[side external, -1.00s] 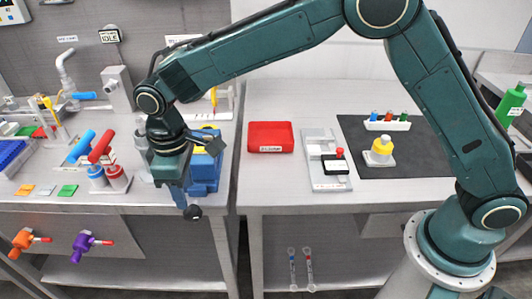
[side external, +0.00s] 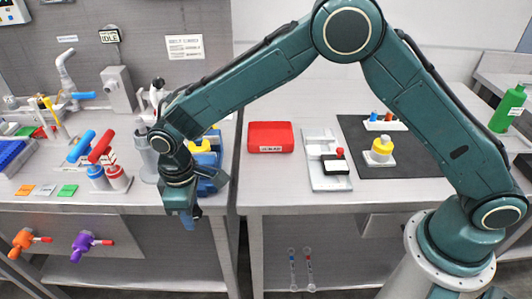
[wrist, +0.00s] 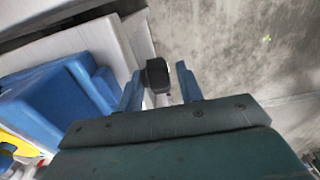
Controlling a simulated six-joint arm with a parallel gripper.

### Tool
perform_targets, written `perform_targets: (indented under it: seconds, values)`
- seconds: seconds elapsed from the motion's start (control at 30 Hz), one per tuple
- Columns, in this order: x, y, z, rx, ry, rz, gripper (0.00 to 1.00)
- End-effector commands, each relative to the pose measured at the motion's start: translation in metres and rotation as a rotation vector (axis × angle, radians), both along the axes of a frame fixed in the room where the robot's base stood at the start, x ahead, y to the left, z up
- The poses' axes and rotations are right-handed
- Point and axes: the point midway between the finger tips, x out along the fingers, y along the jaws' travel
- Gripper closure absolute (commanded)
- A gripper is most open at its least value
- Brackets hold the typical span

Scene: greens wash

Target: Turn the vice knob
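The blue vice (side external: 214,160) stands at the front edge of the left bench, partly hidden behind my arm. In the wrist view its blue body (wrist: 60,105) fills the left side. The dark vice knob (wrist: 157,72) shows in the wrist view between the tips of my gripper (wrist: 160,85). A narrow gap shows on each side of it, so the fingers look open and apart from it. In the side view my gripper (side external: 190,222) points down at the bench's front edge, and it mostly hides the knob (side external: 197,211).
A grey cylinder (side external: 147,160) and red and blue valve handles (side external: 101,146) stand left of my wrist. A purple valve (side external: 83,243) sticks out of the front panel below. The gap between the benches is open.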

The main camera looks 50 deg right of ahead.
Motion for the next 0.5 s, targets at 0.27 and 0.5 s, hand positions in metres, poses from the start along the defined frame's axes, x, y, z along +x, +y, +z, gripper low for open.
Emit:
perform_targets:
  seconds: [0.27, 0.5]
  values:
    - [-0.0001, 0.0001, 0.0004, 0.000, 0.000, 0.000, 1.00]
    - [-0.0006, -0.0004, 0.0006, 0.010, -0.010, 0.000, 1.00]
